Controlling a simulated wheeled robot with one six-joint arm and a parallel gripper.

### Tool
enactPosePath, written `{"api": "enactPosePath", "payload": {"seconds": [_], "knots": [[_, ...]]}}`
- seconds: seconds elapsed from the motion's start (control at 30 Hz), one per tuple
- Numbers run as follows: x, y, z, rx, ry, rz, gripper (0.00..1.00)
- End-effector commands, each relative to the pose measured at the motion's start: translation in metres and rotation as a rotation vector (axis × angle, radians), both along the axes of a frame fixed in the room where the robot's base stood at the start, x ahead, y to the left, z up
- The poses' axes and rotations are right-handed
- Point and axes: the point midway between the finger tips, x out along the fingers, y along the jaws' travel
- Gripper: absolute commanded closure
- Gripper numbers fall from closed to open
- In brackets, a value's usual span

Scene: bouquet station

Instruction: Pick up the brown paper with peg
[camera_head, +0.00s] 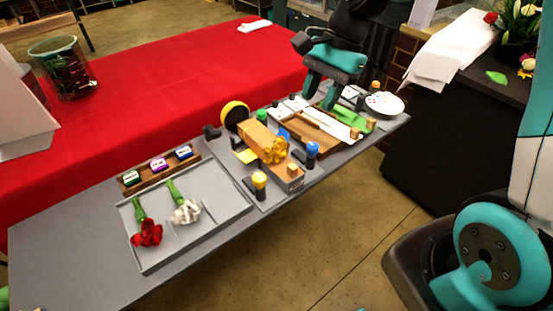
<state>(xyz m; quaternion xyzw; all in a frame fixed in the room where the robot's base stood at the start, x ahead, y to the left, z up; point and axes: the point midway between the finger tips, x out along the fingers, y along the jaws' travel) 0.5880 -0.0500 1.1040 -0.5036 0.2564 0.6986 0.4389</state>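Flat brown sheets, likely the brown paper (309,137), lie near the table's right end, partly covered by pale strips. Small tan blocks stand by their right side, one (371,124) near the table's front edge; I cannot tell which piece is the peg. My gripper (321,95) points down just behind the brown sheets, over the back of the table's right part. Its two fingers look spread apart, with nothing clearly between them. Whether the tips touch anything is too small to tell.
A grey tray (160,240) holds a red and a white flower. A white plate (385,103) sits at the right end. A red-covered table (180,90) lies behind.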

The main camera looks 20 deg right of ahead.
Motion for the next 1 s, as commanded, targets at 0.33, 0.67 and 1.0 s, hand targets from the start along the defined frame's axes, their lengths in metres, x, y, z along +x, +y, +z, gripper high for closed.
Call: {"api": "enactPosePath", "payload": {"seconds": [0.33, 0.67, 1.0], "knots": [[0.011, -0.007, -0.05, -0.013, 0.095, -0.194, 0.62], [0.003, 0.019, -0.114, -0.014, 0.091, -0.191, 0.62], [0.0, 0.03, -0.143, -0.014, 0.092, -0.19, 0.62]]}}
